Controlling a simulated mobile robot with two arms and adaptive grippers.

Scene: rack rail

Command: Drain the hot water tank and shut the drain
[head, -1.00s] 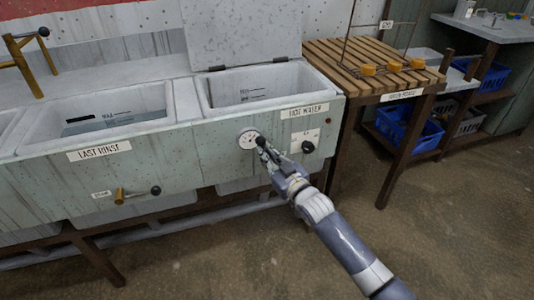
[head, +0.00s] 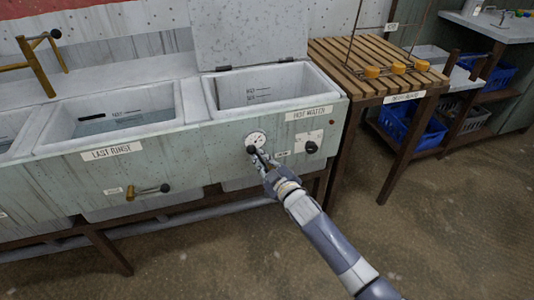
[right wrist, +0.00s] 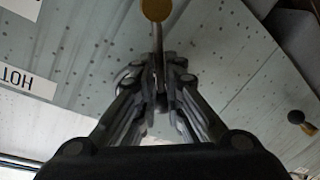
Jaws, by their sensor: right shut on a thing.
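The hot water tank (head: 235,140) is the right basin of a pale green trough, with a "HOT WATER" label (head: 309,113) and level marks inside; I cannot make out a water surface. My left gripper is out of view.
The last rinse basin (head: 50,146) adjoins on the left, with its own brass drain and black-ended lever (head: 150,190). A black control knob (head: 311,147) is right of my gripper. A slatted wooden table (head: 350,50) stands at the right. The floor in front is clear.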

